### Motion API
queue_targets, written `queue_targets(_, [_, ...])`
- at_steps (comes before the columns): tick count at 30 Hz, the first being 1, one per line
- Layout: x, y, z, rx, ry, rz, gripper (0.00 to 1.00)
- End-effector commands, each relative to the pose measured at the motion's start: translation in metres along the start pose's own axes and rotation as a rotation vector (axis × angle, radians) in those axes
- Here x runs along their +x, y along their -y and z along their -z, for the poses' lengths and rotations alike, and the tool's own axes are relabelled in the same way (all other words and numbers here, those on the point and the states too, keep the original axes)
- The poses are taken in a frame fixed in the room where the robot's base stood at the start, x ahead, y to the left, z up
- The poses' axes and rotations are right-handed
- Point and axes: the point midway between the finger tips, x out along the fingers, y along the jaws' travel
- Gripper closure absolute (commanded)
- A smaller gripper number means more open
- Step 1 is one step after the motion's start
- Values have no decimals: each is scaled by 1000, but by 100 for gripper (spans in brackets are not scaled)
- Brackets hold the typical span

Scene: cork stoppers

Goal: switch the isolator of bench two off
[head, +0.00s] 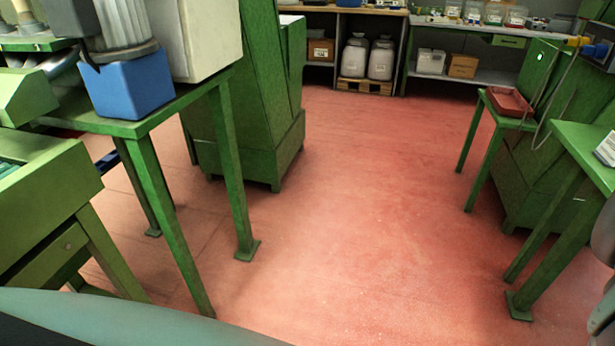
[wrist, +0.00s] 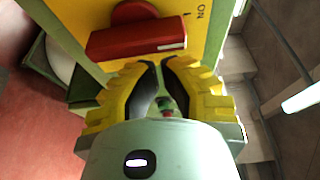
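The isolator shows close up in the wrist view: a red rotary handle (wrist: 135,40) on a yellow plate (wrist: 203,38). The handle's bar lies across the picture, with a white mark at its right end. The word ON is printed on the plate right of the handle. My gripper (wrist: 160,66), with yellow ribbed fingers, is just below the handle in the picture. Its fingertips are almost together, with nothing seen between them. I cannot tell whether they touch the handle. The bench number is not readable. In the head view neither the isolator nor my gripper can be made out.
In the head view, green benches (head: 150,128) stand at left, with a blue block (head: 130,84) on one. More green benches and a red tray (head: 508,101) are at right. The red floor (head: 330,220) between is clear. Shelves with white drums (head: 381,60) stand behind.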

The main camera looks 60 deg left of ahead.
Motion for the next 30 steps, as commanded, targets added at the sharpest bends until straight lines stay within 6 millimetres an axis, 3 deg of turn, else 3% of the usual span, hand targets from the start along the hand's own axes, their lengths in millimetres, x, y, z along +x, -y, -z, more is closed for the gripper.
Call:
queue_targets(6, [-3, 1, -11, 1, 5, 0, 100])
queue_targets(30, [-4, 2, -12, -66, 5, 24, 100])
